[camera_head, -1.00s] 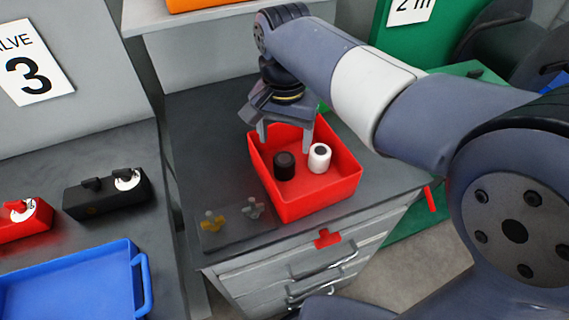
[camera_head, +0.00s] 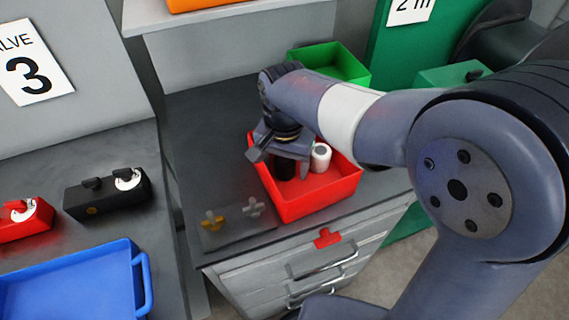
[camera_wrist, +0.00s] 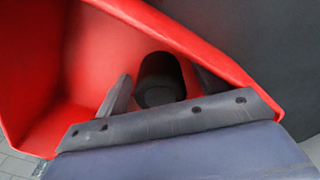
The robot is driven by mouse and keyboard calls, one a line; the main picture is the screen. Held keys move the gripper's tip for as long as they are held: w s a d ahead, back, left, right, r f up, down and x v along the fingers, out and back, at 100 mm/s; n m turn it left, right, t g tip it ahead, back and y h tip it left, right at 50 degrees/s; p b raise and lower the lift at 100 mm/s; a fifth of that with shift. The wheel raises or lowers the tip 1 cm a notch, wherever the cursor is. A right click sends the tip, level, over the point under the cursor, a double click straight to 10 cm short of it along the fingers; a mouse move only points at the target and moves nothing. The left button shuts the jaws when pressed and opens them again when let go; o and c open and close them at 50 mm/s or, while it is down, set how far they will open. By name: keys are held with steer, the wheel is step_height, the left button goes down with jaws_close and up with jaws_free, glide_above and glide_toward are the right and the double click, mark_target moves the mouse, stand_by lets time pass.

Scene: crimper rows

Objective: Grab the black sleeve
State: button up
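The black sleeve (camera_head: 284,169) stands in the red bin (camera_head: 318,199), partly hidden by my gripper (camera_head: 280,157) just above it. In the wrist view the black sleeve (camera_wrist: 160,77) shows between the two fingers of my gripper (camera_wrist: 162,84). The fingers are spread, with a visible gap on the left side; whether the right finger touches the sleeve is not clear. A white sleeve (camera_head: 321,155) stands in the same bin, right of the black one, close to my gripper.
The red bin's walls surround the sleeves closely. A green bin (camera_head: 345,69) stands behind on the bench. A plate with brass and grey valve-like pieces (camera_head: 213,221) lies left of the red bin. A blue tray (camera_head: 70,285) and black block (camera_head: 105,192) are on the left bench.

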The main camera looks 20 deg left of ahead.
steer(key=c, duration=1)
